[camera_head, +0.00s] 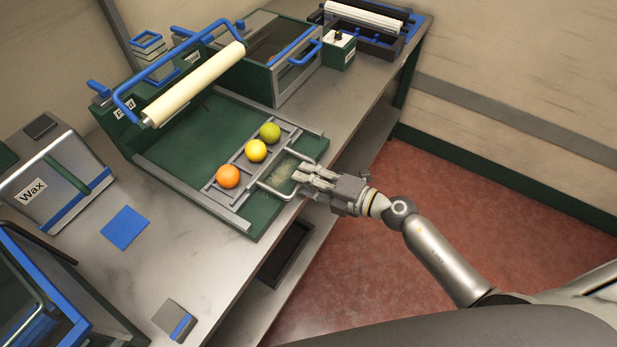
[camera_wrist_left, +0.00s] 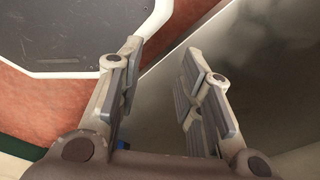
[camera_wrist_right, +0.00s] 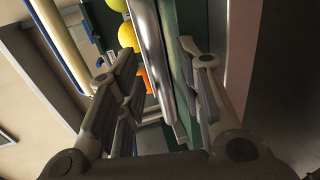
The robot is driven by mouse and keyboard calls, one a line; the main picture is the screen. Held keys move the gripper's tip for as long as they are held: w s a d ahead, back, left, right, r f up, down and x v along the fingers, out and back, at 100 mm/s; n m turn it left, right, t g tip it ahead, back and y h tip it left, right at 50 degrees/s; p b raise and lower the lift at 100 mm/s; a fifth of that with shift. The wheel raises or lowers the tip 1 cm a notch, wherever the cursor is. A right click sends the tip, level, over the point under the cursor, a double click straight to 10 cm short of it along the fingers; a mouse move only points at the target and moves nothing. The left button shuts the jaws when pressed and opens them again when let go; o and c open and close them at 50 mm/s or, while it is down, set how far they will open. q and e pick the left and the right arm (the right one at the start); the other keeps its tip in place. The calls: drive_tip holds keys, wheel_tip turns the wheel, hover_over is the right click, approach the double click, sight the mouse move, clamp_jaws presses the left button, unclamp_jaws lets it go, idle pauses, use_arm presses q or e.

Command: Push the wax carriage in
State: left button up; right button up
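The wax carriage is a light metal rack (camera_head: 240,196) on a green bed (camera_head: 188,160), with a U-shaped front handle (camera_head: 280,193). An orange fruit (camera_head: 228,176), a yellow fruit (camera_head: 256,150) and a green fruit (camera_head: 270,132) sit in a row on it. My right gripper (camera_head: 300,178) is at the handle. In the right wrist view its fingers (camera_wrist_right: 155,85) are apart, with a silver bar (camera_wrist_right: 153,50) showing between them; I cannot tell if they touch it. My left gripper (camera_wrist_left: 157,72) is open and empty, seen only in its wrist view.
A cream roller (camera_head: 195,84) stands over the bed's back. A box labelled Wax (camera_head: 62,178), a blue square (camera_head: 124,228) and a small grey-blue block (camera_head: 175,318) are at left. A windowed green box (camera_head: 295,70) is behind. Bare bench (camera_head: 205,262) lies in front.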

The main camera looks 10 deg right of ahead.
sight(265, 156)
drive_tip(key=shift+c, duration=0.3)
clamp_jaws()
use_arm(q)
drive_tip(key=shift+s+a+f, duration=0.1)
drive_tip(key=shift+s+a, duration=0.4)
drive_tip(key=shift+s, duration=0.4)
